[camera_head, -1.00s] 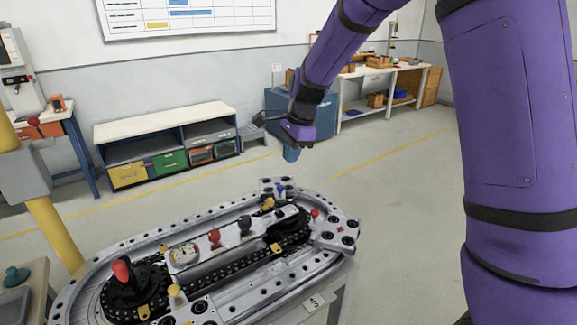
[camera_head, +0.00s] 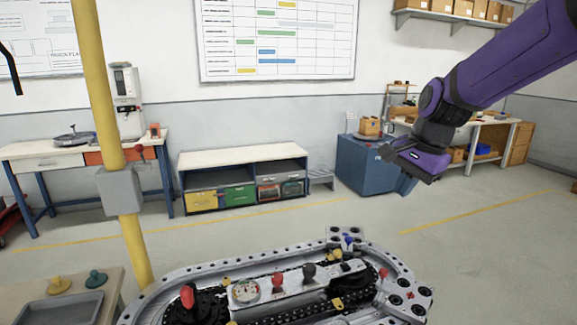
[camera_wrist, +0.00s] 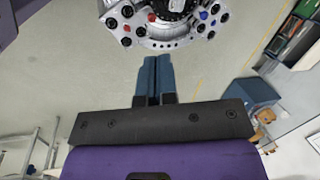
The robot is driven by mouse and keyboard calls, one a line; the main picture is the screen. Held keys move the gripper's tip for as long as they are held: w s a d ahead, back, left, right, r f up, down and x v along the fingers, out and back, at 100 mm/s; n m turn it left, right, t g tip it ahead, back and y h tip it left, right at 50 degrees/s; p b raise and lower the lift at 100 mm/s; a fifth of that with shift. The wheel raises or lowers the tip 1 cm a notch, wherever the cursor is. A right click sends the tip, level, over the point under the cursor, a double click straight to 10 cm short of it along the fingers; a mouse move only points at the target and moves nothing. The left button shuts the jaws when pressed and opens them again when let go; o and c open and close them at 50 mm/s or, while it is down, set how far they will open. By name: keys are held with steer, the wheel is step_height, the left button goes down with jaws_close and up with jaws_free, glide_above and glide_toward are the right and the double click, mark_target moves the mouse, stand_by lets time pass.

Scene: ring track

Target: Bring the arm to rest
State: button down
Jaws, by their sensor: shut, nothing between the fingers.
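My purple arm (camera_head: 515,55) reaches in from the upper right in the head view, bent at a black joint. My gripper (camera_head: 405,184) hangs in the air to the right of and above the ring track (camera_head: 405,258). In the wrist view my gripper (camera_wrist: 152,60) shows two blue fingers side by side, shut with nothing between them. The end of the ring track (camera_wrist: 165,40) lies beyond the fingertips there, apart from them. In the head view the fingers are hard to make out against the blue cabinet.
A blue cabinet (camera_head: 362,168) stands behind my gripper. A low bench (camera_head: 240,155) with coloured bins is at the back wall. A yellow post (camera_head: 135,250) rises at the left, near a side table with a grey tray (camera_head: 60,310). Open floor (camera_head: 480,240) lies right of the track.

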steer(key=s+d+r+n+t, duration=0.1)
steer(key=s+d+n, duration=0.1)
steer(key=s, duration=0.6)
steer(key=s+d+r+n+t+h, duration=0.1)
steer(key=s+d+r+n, duration=0.1)
steer(key=s+n, duration=0.3)
steer(key=s+d+r+n+h, duration=0.1)
steer(key=s+d+r+n, duration=0.1)
steer(key=s, duration=0.8)
steer(key=shift+s+n+t, duration=0.35)
steer(key=shift+n+t, duration=0.05)
steer(key=shift+n, duration=0.5)
